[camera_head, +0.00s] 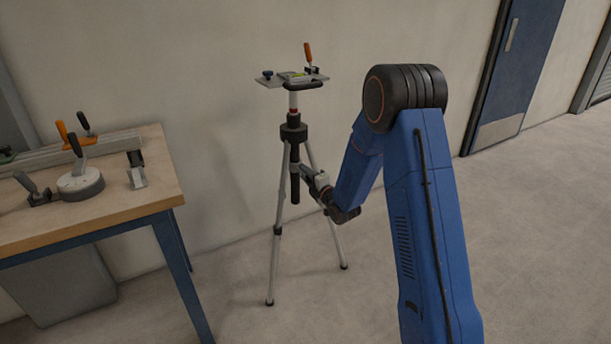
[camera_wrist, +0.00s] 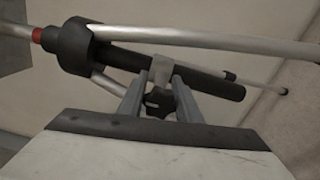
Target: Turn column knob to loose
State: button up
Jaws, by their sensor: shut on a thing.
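A tripod (camera_head: 293,132) with silver legs and a black hub stands on the floor near the wall. Its dark centre column (camera_head: 295,178) hangs below the hub, and in the wrist view the column (camera_wrist: 215,86) runs across the picture. A small black knob (camera_wrist: 157,101) sits beside the column under a grey collar (camera_wrist: 161,70). My gripper (camera_wrist: 158,84) has its two grey fingers on either side of the knob and is shut on it. In the head view my gripper (camera_head: 309,172) reaches the column from the right; the knob cannot be made out there.
A plate (camera_head: 291,79) with clamps tops the tripod. A wooden workbench (camera_head: 160,192) with clamps and fixtures stands at left, with a grey bin (camera_head: 72,285) below. A blue door (camera_head: 520,75) is at back right. The floor on the right is clear.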

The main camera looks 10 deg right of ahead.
jog(key=shift+f, duration=0.1)
dwell(0.3)
jog(key=o, duration=1.1)
jog(key=shift+c, duration=0.2)
jog(key=v, duration=1.7)
jog(key=shift+s, duration=0.2)
